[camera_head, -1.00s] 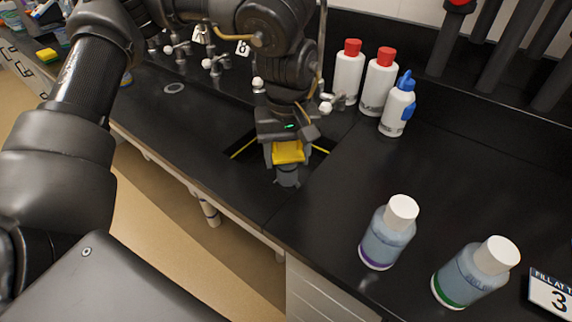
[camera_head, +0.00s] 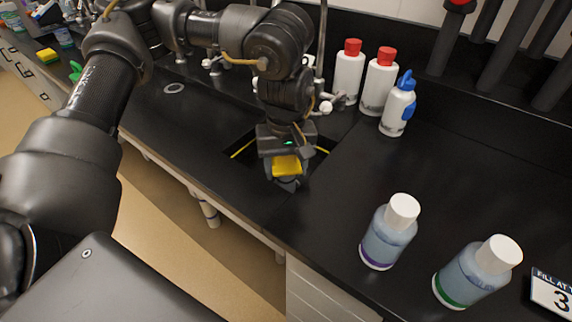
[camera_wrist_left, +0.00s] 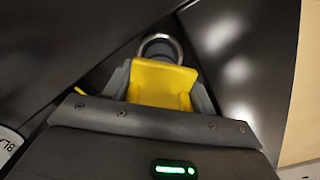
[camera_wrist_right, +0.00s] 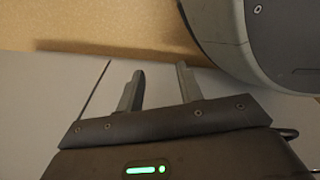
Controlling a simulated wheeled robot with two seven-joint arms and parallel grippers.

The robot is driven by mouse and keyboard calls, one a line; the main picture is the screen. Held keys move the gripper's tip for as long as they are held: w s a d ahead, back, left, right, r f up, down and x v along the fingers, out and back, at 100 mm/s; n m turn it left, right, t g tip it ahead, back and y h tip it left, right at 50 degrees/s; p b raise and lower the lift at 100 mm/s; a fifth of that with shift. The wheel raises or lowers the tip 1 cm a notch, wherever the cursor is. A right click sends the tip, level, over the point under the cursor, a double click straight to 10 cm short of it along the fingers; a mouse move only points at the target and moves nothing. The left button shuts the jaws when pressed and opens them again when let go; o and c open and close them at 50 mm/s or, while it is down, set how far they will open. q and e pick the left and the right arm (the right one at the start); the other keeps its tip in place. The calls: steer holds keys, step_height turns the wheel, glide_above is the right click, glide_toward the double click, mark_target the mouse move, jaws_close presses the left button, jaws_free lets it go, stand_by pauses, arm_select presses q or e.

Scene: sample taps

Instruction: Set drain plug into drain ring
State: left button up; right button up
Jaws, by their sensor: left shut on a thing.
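My left gripper (camera_head: 287,176) reaches down over the dark sink opening and is shut on a yellow block, the grip of the drain plug (camera_head: 287,165). In the left wrist view the yellow plug (camera_wrist_left: 160,82) sits between the fingers, with a dark grey round part beyond it. A shiny metal ring, seemingly the drain ring (camera_wrist_left: 176,42), shows just past the plug; whether they touch cannot be told. The ring is hidden in the head view. My right gripper (camera_wrist_right: 158,88) is open and empty in the right wrist view.
The black sink opening (camera_head: 240,150) has yellow edge lines. Red-capped bottles (camera_head: 348,75) and a blue-topped bottle (camera_head: 397,108) stand behind right. Two white-capped bottles (camera_head: 388,235) (camera_head: 475,275) stand front right. A flat grey ring (camera_head: 174,88) lies on the counter to the left.

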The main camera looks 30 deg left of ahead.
arm_select(q)
steer(key=shift+f, duration=0.2)
steer(key=o, duration=1)
steer(key=shift+r, duration=0.3)
step_height(320, 180, up, 12)
steer(key=shift+r+p, duration=0.1)
steer(key=shift+p, duration=0.8)
arm_select(e)
steer(key=s, duration=0.1)
steer(key=s+d+f, duration=0.2)
steer(key=s, duration=0.1)
steer(key=shift+d, duration=0.15)
steer(key=shift+w, duration=0.1)
